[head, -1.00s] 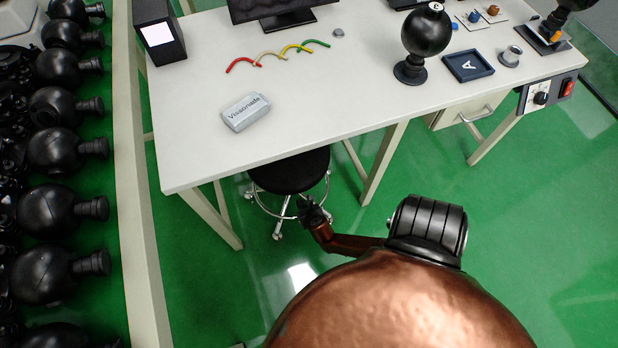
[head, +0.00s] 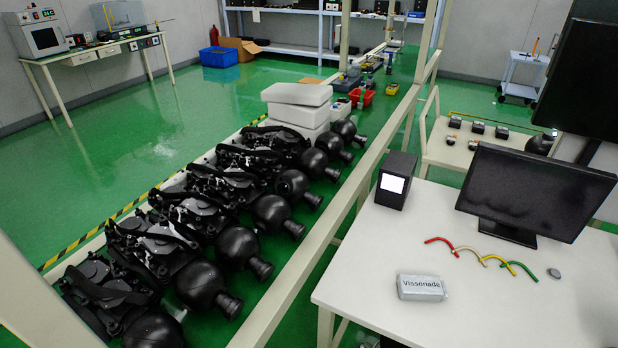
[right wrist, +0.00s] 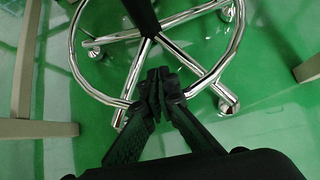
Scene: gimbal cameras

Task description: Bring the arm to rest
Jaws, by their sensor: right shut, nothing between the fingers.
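My right gripper (right wrist: 158,90) shows in the right wrist view. Its black fingers are together with nothing between them. It is in front of the chromed foot ring (right wrist: 80,60) of a stool, low above the green floor; I cannot tell whether it touches the ring. Neither of my arms shows in the head view now, and my left gripper is in no view.
A white table (head: 470,290) in the head view bears a grey "Vissonade" block (head: 421,288), a black box with a lit face (head: 395,181), a monitor (head: 535,190) and coloured curved pieces (head: 497,259). Black ball-shaped units (head: 237,247) line the left. Table legs (right wrist: 30,128) flank the stool.

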